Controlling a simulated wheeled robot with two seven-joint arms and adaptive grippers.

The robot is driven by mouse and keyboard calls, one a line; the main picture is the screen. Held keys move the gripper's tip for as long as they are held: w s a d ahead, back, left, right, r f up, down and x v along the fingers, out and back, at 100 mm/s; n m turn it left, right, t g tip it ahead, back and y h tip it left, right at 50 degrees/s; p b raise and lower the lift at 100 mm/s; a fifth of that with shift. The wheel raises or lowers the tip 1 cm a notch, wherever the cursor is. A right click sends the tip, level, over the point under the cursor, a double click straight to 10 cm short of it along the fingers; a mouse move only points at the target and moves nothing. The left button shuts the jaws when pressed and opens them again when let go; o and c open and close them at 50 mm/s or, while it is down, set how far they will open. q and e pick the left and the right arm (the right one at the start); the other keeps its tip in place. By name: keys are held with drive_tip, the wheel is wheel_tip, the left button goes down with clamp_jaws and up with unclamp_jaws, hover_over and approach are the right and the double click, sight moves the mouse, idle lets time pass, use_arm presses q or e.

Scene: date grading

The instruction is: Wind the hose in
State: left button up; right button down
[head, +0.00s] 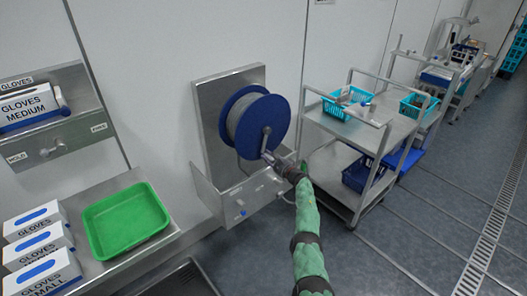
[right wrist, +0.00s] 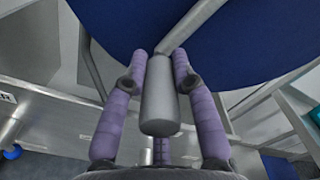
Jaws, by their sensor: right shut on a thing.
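The hose reel (head: 254,124) is mounted on a steel wall plate (head: 208,110), with a blue flange and grey hose (head: 236,122) wound on its drum. Its crank has a grey handle (right wrist: 160,100), which stands between the fingers in the right wrist view, in front of the blue flange (right wrist: 210,40). My right gripper (head: 270,157) is at the lower right of the reel and shut on the handle; in the right wrist view its two purple fingers (right wrist: 160,72) flank the handle. A thin pale hose end (head: 284,194) shows low beside the steel box. My left gripper is out of view.
A steel trolley (head: 345,137) with teal baskets stands to the right. A green tray (head: 125,221) and glove boxes (head: 38,247) are on the left counter.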

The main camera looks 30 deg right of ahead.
drive_tip(key=shift+s+d+r, duration=0.1)
drive_tip(key=shift+d+r, duration=0.1)
drive_tip(key=shift+d, duration=0.2)
drive_tip(key=shift+d+f+n+b, duration=0.15)
drive_tip(key=shift+n+b, duration=0.15)
use_arm(q)
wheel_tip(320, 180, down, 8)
drive_tip(key=b, duration=0.8)
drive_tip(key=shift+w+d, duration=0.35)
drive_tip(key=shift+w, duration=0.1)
use_arm(e)
drive_tip(key=d+n, duration=0.2)
drive_tip(key=shift+d+f+n, duration=0.25)
drive_tip(key=shift+n, duration=0.05)
drive_tip(key=c, duration=1.3)
unclamp_jaws()
drive_tip(key=shift+d, duration=0.1)
drive_tip(key=o, duration=0.3)
drive_tip(key=shift+s+r, duration=0.1)
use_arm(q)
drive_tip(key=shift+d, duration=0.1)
